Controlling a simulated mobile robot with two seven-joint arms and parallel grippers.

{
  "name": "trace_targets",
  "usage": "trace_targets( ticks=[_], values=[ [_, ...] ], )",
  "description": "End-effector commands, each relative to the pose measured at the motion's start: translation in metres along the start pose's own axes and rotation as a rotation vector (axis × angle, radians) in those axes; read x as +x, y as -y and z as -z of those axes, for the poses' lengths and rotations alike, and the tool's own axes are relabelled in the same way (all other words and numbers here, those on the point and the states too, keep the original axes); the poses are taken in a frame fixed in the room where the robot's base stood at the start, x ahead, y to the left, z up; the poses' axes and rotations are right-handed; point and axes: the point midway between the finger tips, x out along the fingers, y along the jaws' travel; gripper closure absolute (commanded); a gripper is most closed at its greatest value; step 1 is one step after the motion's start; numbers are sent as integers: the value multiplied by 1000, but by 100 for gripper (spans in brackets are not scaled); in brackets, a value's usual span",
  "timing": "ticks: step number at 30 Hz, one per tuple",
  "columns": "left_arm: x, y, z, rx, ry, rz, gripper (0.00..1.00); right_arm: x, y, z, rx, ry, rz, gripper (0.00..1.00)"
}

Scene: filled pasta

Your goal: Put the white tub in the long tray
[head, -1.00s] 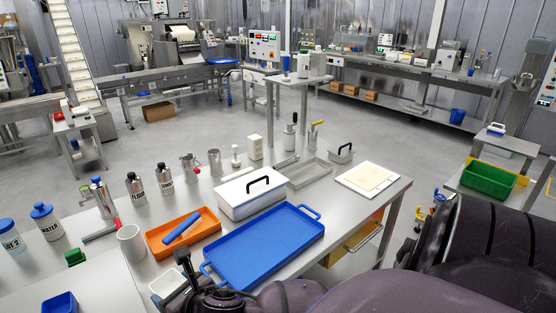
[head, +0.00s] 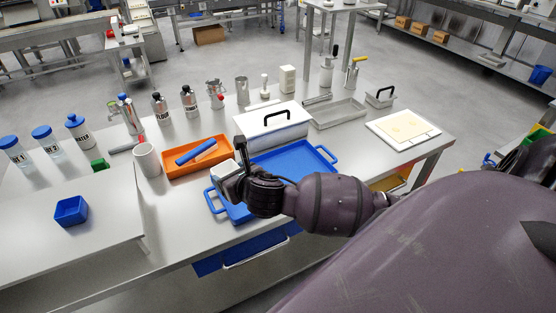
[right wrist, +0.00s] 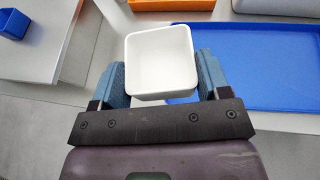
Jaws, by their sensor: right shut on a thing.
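The white tub (right wrist: 160,62) is a small square open container, empty inside. My right gripper (right wrist: 160,82) is shut on it, with one blue-grey finger on each side. In the head view my right gripper (head: 236,168) is at the left end of the blue tray (head: 312,160), and the tub (head: 221,172) is mostly hidden by it. The height of the tub above the table is hard to tell. A long grey metal tray (head: 338,114) lies empty at the back of the table. My left gripper is not in view.
An orange tray (head: 196,168) with a blue-handled tool lies left of the blue tray. A white lidded box (head: 272,132) stands between the blue and grey trays. A mug (head: 147,160), bottles, a metal lidded pot (head: 380,97) and a white board (head: 402,131) surround them.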

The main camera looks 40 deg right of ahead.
Motion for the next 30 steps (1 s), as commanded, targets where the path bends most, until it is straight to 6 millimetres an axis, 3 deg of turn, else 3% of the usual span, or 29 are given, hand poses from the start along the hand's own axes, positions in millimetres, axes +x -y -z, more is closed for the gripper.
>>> trace_targets(
  ticks=[1,6,9,14,17,30],
  values=[
    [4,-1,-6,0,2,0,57,20,19,-8,-5,5,23,53],
    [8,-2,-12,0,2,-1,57,59,70,-37,32,7,86,53],
    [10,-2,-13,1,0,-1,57,72,91,-52,53,12,115,53],
    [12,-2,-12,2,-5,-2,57,81,109,-63,74,17,138,53],
    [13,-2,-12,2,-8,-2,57,87,111,-54,79,15,142,53],
    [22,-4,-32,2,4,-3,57,124,108,34,80,13,141,53]
  ],
)
